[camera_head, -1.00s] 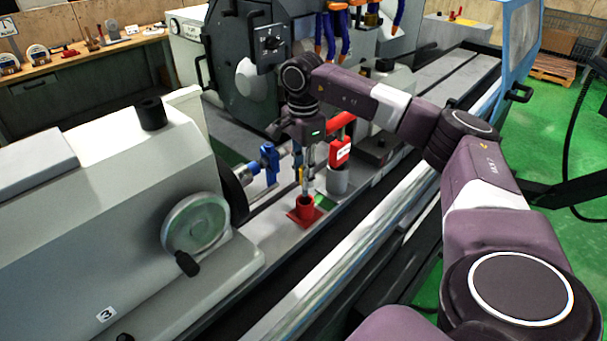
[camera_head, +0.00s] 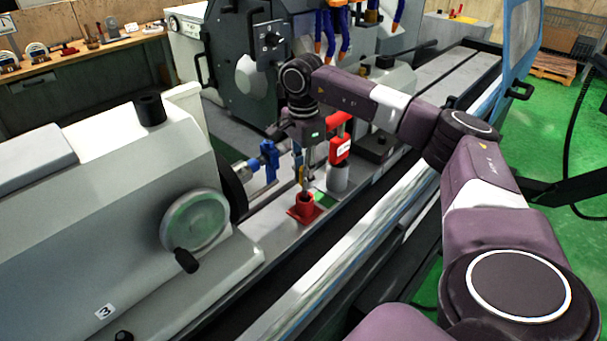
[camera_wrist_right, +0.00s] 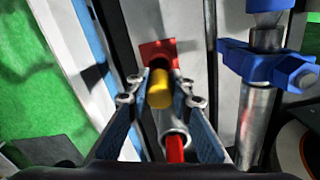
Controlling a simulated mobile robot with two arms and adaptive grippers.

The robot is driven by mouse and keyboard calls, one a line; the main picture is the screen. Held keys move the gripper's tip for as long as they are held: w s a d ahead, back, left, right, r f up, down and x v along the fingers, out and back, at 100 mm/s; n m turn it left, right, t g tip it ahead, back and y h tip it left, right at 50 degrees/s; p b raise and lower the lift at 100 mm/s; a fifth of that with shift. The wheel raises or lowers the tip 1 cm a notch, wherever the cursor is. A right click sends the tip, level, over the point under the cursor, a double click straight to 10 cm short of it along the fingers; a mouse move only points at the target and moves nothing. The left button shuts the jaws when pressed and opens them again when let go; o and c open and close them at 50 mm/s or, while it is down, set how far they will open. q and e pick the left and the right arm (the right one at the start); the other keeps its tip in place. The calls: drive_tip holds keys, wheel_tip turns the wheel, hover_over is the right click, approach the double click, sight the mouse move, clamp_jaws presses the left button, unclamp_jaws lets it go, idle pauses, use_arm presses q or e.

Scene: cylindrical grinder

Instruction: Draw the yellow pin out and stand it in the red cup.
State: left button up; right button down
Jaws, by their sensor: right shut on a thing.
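The yellow pin (camera_wrist_right: 158,90) is between the fingertips of my right gripper (camera_wrist_right: 160,100), which is shut on it. In the head view, my right gripper (camera_head: 304,172) points down just above the red cup (camera_head: 304,202). The cup stands on a red square plate on the machine bed. In the wrist view, the red plate (camera_wrist_right: 157,50) shows beyond the pin, and the pin hides most of the cup. I cannot tell whether the pin's lower end is inside the cup. My left gripper is not in view.
A grey cylinder (camera_head: 338,180) with a red handled part (camera_head: 340,148) above it stands close right of the gripper. A blue clamp (camera_head: 269,160) is close on the left. The grey tailstock with its handwheel (camera_head: 195,222) fills the left foreground.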

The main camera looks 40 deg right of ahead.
drive_tip(key=shift+f+b, duration=1.4)
drive_tip(key=shift+f, duration=1.05)
drive_tip(key=c, duration=1.6)
unclamp_jaws()
wheel_tip(320, 180, up, 12)
drive_tip(key=shift+r, duration=0.1)
